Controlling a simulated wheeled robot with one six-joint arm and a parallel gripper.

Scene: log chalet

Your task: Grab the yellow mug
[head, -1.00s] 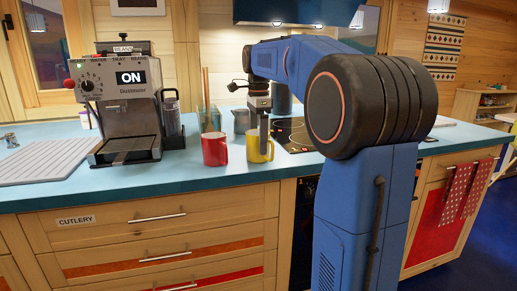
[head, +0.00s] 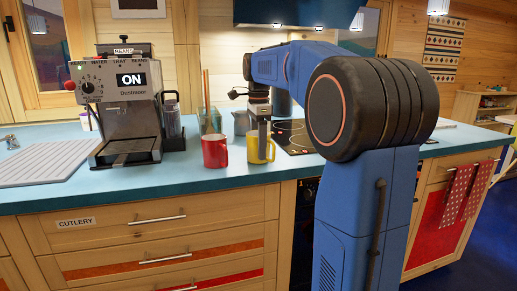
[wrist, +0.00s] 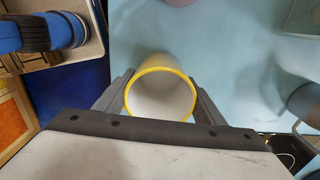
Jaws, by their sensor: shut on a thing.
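The yellow mug (head: 254,149) stands upright on the blue counter, just right of a red mug (head: 215,151). My gripper (head: 263,136) reaches down onto it from above. In the wrist view the yellow mug (wrist: 160,75) has a yellow rim and a pale, empty inside. My gripper (wrist: 160,97) has one finger on each side of it and is shut on it. In the head view the mug's base looks to be at counter level; I cannot tell whether it touches.
A coffee machine (head: 124,105) showing "ON" stands to the left, with a grey ribbed drying mat (head: 45,163) beyond it. A glass holder (head: 209,119) stands behind the mugs. A black cooktop (head: 293,137) lies to the right. The blue counter (head: 130,185) is clear in front.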

